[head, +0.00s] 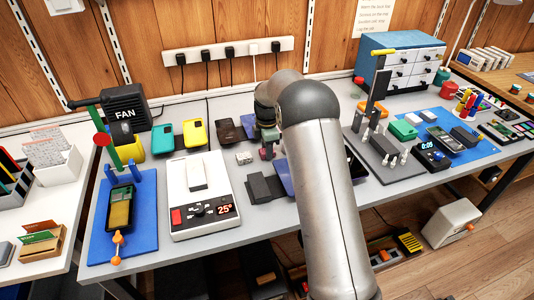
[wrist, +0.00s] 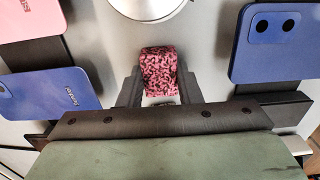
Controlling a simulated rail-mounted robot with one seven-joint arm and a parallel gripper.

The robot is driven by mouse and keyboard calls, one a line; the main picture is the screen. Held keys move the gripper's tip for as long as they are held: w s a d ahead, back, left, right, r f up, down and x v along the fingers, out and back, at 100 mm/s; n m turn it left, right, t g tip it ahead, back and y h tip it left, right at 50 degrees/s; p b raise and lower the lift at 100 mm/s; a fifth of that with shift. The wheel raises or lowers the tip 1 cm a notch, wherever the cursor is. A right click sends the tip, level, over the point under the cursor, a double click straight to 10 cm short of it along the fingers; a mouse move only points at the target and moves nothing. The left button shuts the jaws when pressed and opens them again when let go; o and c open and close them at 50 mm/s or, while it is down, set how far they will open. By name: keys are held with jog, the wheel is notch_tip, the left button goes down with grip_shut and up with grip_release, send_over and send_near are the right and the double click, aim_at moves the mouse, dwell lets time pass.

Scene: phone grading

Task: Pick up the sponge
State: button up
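The sponge (wrist: 160,70) is a small pink block with a dark speckled pattern. In the wrist view it sits between the two dark fingers of my gripper (wrist: 160,85), with no clear gap on either side. My gripper looks shut on it. In the head view my gripper (head: 267,146) is over the middle of the grey table, and a small pinkish patch of the sponge (head: 266,153) shows at its fingers. My arm hides much of the table beside it. I cannot tell whether the sponge touches the table.
In the wrist view, blue phones lean on dark stands at left (wrist: 48,92) and right (wrist: 280,42), close to my gripper. A pink phone (wrist: 30,18) is at upper left. A round white object (wrist: 148,8) lies ahead.

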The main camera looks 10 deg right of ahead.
jog(key=shift+c, duration=0.3)
jog(key=shift+r, duration=0.5)
notch_tip(320, 180, up, 3)
jog(key=shift+f, duration=0.2)
jog(key=s+r+b, duration=0.1)
jog(key=s+r, duration=0.8)
jog(key=s, duration=0.5)
jog(key=shift+r, duration=0.25)
jog(key=shift+o, duration=0.6)
